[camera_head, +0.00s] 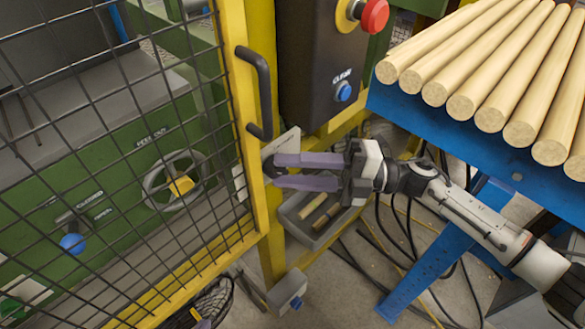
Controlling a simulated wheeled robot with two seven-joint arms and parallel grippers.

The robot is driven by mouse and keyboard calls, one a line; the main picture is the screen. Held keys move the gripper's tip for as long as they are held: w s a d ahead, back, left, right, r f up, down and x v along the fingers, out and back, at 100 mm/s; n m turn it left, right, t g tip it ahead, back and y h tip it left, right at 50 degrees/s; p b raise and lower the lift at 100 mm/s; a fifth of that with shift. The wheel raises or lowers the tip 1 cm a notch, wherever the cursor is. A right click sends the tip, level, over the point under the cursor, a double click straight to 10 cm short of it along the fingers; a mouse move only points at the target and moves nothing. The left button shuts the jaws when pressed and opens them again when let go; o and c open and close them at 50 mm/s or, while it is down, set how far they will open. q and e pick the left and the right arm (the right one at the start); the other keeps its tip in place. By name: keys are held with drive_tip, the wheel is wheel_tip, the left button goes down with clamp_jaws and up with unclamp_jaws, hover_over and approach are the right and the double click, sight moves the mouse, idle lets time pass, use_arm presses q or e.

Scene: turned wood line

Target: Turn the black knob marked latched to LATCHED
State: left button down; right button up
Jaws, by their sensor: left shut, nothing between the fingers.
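My right gripper (273,171) reaches in from the right. Its two purple fingers are apart, with their tips at a black knob (268,165) beside the yellow gate post. The fingertips and a pale plate (283,146) overlap the knob, so its pointer and marking cannot be read. I cannot tell whether the fingers press on it.
A mesh gate (232,60) with a black handle (262,90) stands left of the knob. Behind it are a handwheel (175,182) and a blue-tipped lever (72,242). A control box (318,70) with a red button (374,14) is above. A blue rack (400,105) holds several wooden rods.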

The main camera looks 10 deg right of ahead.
drive_tip(key=c, duration=0.4)
drive_tip(key=shift+f+b, duration=0.25)
drive_tip(key=shift+b, duration=0.2)
drive_tip(key=shift+a+f+m+t+y+b, duration=0.1)
drive_tip(key=shift+f+m+t+y+b, duration=0.2)
drive_tip(key=shift+m+y+b, duration=0.6)
drive_tip(key=shift+m+b, duration=0.5)
drive_tip(key=shift+b, duration=0.15)
drive_tip(key=shift+r+m+t+y, duration=0.1)
drive_tip(key=shift+m+t+y, duration=0.2)
drive_tip(key=shift+m+t, duration=0.1)
use_arm(q)
drive_tip(key=shift+w+d+f, duration=0.2)
drive_tip(key=shift+d+f, duration=0.05)
drive_tip(key=shift+f, duration=0.3)
drive_tip(key=shift+w+d+f, duration=0.15)
drive_tip(key=shift+d+f, duration=0.1)
drive_tip(key=shift+f, duration=0.25)
use_arm(e)
drive_tip(key=shift+r+t, duration=0.15)
drive_tip(key=shift+t, duration=0.15)
drive_tip(key=o, duration=1.1)
drive_tip(key=shift+c, duration=0.2)
use_arm(q)
drive_tip(key=shift+s+f, duration=0.1)
drive_tip(key=shift+f, duration=0.05)
